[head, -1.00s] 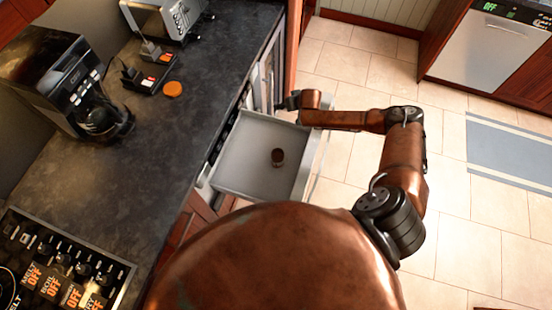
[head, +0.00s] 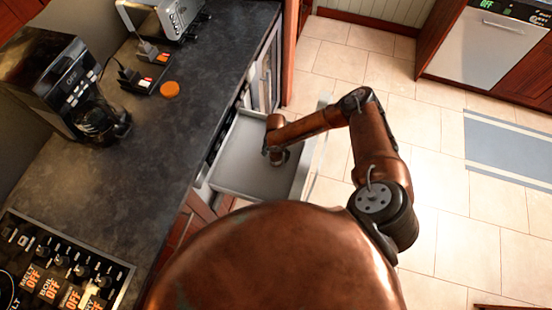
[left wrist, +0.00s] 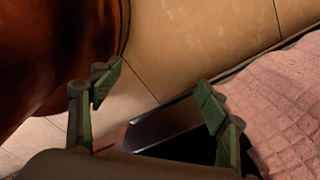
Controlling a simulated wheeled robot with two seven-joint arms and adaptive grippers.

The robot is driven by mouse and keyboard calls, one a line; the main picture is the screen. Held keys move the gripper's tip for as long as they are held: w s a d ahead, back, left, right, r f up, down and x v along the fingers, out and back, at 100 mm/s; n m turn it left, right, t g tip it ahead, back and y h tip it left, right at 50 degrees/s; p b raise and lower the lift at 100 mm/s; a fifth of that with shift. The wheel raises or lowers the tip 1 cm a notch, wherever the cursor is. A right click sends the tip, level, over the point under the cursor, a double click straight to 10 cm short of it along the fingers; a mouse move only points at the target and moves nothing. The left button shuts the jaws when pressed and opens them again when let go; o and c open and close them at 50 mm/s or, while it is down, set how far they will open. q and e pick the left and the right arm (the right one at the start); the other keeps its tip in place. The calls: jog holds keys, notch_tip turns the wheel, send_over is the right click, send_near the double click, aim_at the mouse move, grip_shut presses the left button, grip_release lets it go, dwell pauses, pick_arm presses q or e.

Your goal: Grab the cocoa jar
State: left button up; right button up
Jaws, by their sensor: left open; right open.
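The open drawer (head: 232,170) is grey and pulled out from below the counter. The cocoa jar, a small dark brown jar, stands inside it near the drawer's front. My right gripper (head: 275,155) is over the jar, pointing down into the drawer. It is open, and with the wrist it hides most of the jar; I cannot tell whether the fingers touch it. In the left wrist view my left gripper (left wrist: 158,92) is open, with nothing between its green fingers. It does not show in the head view.
The dark counter (head: 160,150) at left holds a coffee maker (head: 70,85), a toaster (head: 172,18) and an orange disc (head: 170,89). A stove panel (head: 60,265) is at lower left. A pink cloth (left wrist: 275,105) lies beside my left gripper. Tiled floor (head: 450,230) is clear at right.

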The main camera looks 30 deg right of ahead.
jog(key=shift+f, duration=1.5)
jog(key=shift+c, duration=0.3)
jog(key=c, duration=1.5)
